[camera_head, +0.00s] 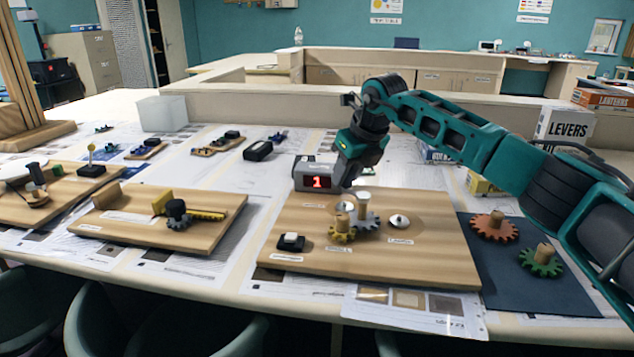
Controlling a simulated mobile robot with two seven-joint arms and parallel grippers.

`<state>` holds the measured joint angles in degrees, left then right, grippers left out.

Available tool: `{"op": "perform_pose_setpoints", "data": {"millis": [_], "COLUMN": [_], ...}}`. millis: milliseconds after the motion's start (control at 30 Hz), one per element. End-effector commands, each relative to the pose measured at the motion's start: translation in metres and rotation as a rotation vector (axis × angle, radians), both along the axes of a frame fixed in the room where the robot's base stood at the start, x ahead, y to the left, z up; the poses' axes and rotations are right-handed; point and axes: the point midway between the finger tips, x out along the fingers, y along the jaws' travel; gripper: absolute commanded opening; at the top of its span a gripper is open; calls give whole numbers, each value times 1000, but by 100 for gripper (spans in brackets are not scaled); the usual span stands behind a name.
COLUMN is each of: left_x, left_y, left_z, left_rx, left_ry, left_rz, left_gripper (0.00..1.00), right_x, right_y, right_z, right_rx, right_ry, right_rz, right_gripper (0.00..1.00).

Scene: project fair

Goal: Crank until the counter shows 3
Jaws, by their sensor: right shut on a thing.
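The counter (317,178) is a grey box at the back of the middle wooden board (430,259), and its red display reads 1. My right gripper (348,184) reaches down just right of the counter, over the gears. It is shut on what seems to be the crank handle, mostly hidden by the fingers. Just below are a grey gear (367,220) with a pale upright post and a smaller yellow gear (342,234), close together on the board. A round metal knob (399,221) sits to their right. My left gripper is out of view.
A dark mat (560,290) at right holds a brown gear (495,226) and a green gear (541,262). A black switch box (291,242) sits at the board's front left. Another wooden board (150,232) lies left. Chairs line the front edge.

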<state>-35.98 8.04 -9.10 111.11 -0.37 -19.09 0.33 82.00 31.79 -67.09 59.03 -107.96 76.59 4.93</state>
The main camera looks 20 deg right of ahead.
Motion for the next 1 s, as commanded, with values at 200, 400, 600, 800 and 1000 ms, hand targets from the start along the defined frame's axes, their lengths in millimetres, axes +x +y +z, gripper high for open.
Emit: {"op": "perform_pose_setpoints", "data": {"millis": [200,400,600,800,1000], "left_x": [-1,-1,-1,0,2], "left_y": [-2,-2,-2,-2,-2], "left_z": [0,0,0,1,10], "left_rx": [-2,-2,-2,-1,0], "left_ry": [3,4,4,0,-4], "left_rz": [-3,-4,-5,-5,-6], "left_gripper": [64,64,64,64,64], "right_x": [0,0,0,0,4], "right_y": [0,0,0,0,-8], "right_z": [0,0,0,1,2], "right_rx": [1,2,2,2,1], "right_ry": [-1,-1,-1,-1,0], "right_rz": [0,0,0,0,-3], "right_gripper": [4,4,4,4,4]}}
